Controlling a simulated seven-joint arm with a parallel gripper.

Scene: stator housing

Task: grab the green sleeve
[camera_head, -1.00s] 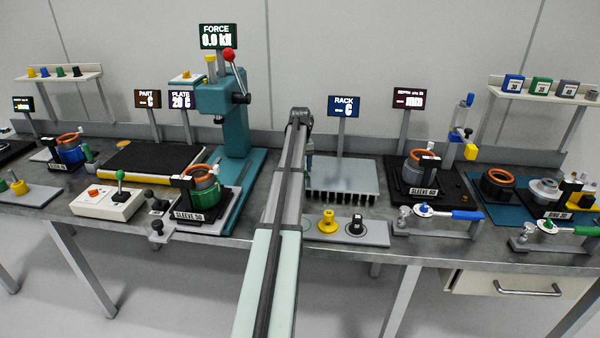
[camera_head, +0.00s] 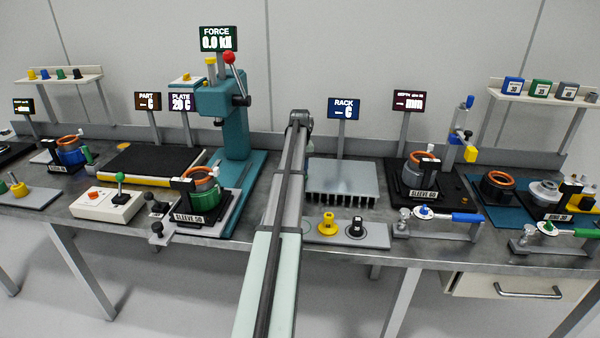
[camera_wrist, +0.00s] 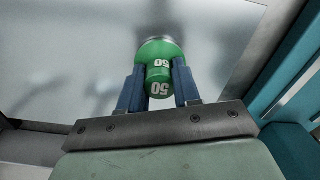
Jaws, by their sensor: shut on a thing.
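The green sleeve (camera_wrist: 160,52), marked 50, stands out in the wrist view between the two blue fingers of my gripper (camera_wrist: 159,86). The fingers are shut on it, one on each side. Behind it is a smooth grey metal surface; I cannot tell whether the sleeve touches it. In the head view my own arm hides the gripper and this sleeve.
A grey rack plate (camera_head: 345,178) lies right of my arm. A teal press (camera_head: 232,125) stands left of it. A fixture labelled SLEEVE 50 (camera_head: 203,217) holds a part with green on it. Yellow and black knobs (camera_head: 327,224) sit on a front block.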

